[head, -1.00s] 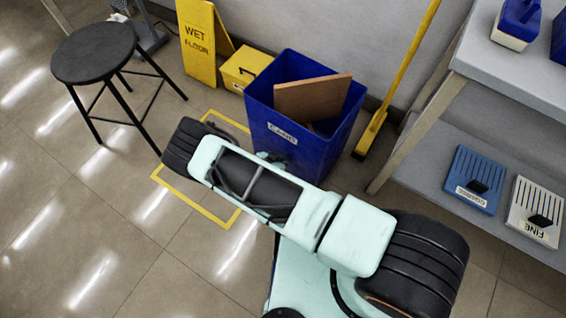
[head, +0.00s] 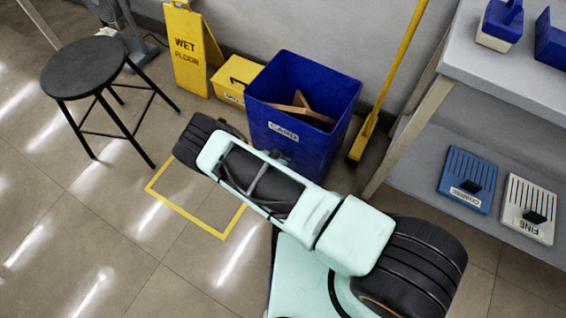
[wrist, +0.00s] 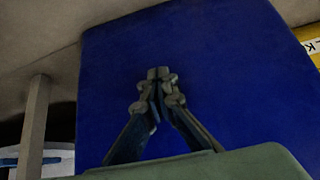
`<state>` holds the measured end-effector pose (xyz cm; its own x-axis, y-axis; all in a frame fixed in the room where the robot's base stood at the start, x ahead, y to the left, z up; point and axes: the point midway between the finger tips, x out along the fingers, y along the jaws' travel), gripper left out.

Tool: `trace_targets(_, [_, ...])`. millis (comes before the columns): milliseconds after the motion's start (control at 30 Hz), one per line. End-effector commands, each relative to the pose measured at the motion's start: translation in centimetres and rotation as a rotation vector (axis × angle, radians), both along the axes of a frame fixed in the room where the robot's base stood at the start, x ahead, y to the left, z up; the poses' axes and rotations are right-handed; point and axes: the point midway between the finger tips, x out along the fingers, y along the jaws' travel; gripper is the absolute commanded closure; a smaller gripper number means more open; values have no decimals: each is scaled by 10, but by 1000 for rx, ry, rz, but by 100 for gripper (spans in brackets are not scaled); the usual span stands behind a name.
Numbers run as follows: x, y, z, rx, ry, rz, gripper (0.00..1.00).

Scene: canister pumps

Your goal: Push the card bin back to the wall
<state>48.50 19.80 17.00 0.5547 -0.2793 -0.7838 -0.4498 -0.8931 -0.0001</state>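The card bin (head: 315,147) is a blue open-topped tub with a white CARD label, standing upright near the wall. Pieces of brown cardboard (head: 298,108) lie low inside it. My arm crosses in front of the bin's near side in the head view and covers part of its lower face. My gripper (wrist: 158,74) shows in the wrist view with its fingers together and nothing visible between them. The blue bin wall (wrist: 225,75) fills most of that view right beyond the fingertips; I cannot tell whether they touch.
A yellow floor outline (head: 185,213) lies left of and in front of the bin. A yellow box (head: 236,80) and wet-floor sign (head: 190,50) stand left, a broom (head: 362,138) right. A black stool (head: 85,68) and shelving (head: 420,110) flank the space.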

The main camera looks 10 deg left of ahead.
Motion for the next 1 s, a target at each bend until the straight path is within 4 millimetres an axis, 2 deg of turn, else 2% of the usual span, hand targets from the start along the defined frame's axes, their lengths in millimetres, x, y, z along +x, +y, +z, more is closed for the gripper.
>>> trace_targets(367, [5,-2,2,-2,-7,-2,100])
trace_targets(1000, [38,-20,2,-3,-6,-2,100])
